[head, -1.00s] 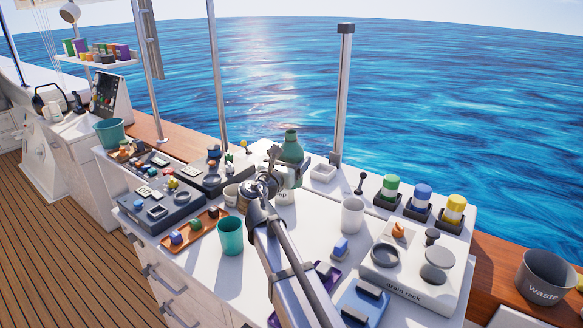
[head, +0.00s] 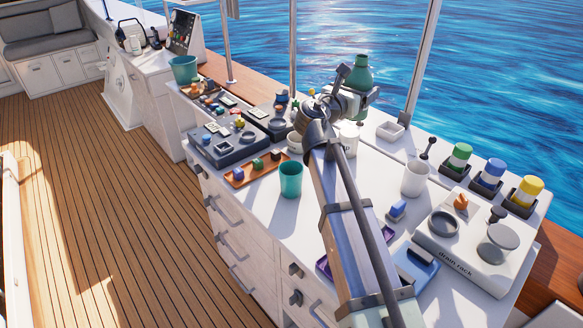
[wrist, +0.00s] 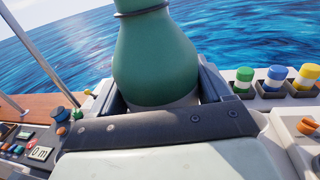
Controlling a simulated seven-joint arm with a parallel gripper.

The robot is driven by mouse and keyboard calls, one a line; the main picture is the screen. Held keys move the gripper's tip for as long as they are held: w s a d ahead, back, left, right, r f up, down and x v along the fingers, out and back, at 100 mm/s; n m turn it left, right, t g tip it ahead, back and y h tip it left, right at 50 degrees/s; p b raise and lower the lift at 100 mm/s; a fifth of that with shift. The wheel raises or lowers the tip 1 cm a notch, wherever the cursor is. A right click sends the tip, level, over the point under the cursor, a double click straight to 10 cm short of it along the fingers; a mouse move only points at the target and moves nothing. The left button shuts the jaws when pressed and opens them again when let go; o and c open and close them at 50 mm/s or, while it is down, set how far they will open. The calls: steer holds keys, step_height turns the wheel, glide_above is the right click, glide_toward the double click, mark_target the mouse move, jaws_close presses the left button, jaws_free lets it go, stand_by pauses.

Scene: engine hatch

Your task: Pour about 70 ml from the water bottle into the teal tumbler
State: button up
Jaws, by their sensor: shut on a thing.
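The green water bottle (head: 362,75) is upright in my gripper (head: 366,95), which is shut around its body. In the wrist view the bottle (wrist: 155,60) stands between the gripper's two fingers (wrist: 160,100), its top cut off by the frame. The bottle is above the back of the white counter, apart from the tumbler. The teal tumbler (head: 291,180) stands upright on the counter, left of my arm and nearer the front edge. Its inside is too small to read.
A white cup (head: 415,179) stands right of my arm, and another white cup is partly hidden behind the gripper. An orange tray (head: 238,182) with small blocks lies left of the tumbler. The drain rack (head: 455,262) and colored jars (head: 490,172) are at right.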

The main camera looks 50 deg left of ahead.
steer(key=s+a, duration=1.6)
steer(key=s, duration=0.5)
step_height(320, 180, down, 20)
steer(key=shift+r, duration=0.15)
